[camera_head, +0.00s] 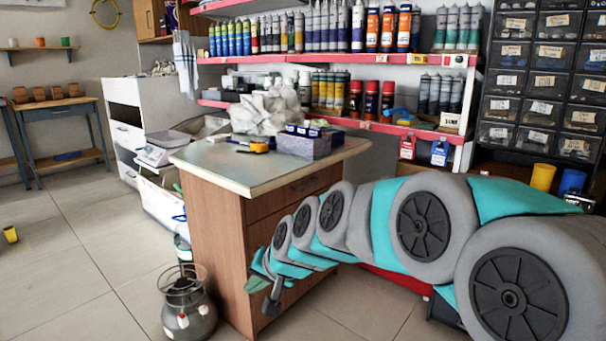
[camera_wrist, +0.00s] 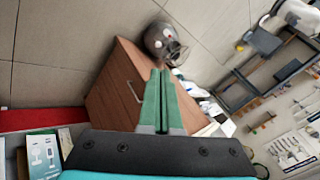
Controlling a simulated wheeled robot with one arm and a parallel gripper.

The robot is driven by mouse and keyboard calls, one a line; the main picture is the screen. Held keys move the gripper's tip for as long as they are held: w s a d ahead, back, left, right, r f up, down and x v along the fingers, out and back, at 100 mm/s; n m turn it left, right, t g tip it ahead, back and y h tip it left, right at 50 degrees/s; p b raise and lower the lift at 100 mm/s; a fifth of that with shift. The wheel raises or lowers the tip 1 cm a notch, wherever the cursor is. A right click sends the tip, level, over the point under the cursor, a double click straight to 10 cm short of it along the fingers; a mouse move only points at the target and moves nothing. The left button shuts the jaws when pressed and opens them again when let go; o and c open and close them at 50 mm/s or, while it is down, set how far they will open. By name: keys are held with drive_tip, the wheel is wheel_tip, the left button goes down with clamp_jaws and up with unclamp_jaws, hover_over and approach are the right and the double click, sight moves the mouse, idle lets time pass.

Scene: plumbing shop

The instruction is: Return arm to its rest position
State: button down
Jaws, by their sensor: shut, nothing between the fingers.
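My arm, teal and grey, reaches from the lower right of the head view toward the lower centre, low in front of the wooden counter (camera_head: 218,215). My gripper (camera_head: 268,297) is at its far end, beside the counter's drawer front and below its top. In the wrist view, the green fingers of my gripper (camera_wrist: 161,73) lie together, shut and empty. Behind them the wooden counter (camera_wrist: 112,88) with a drawer handle shows tilted.
A grey metal canister (camera_head: 189,308) stands on the floor left of my gripper; it also shows in the wrist view (camera_wrist: 159,40). Stocked shelves (camera_head: 330,60) and drawer bins (camera_head: 545,80) stand behind. Cloth and tools lie on the counter. Floor at left is mostly free.

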drive_tip(key=s+d+f+g+h+p, duration=0.1)
drive_tip(key=s+d+f+g+h, duration=0.1)
drive_tip(key=s+d, duration=1)
drive_tip(key=s+d+f+n+g+h+p, duration=0.1)
drive_tip(key=s+d+f+g+h, duration=0.2)
drive_tip(key=s+d, duration=1)
drive_tip(key=s+g+h, duration=0.1)
drive_tip(key=s+g, duration=0.1)
drive_tip(key=s, duration=0.6)
drive_tip(key=shift+n, duration=0.3)
drive_tip(key=shift+d, duration=0.1)
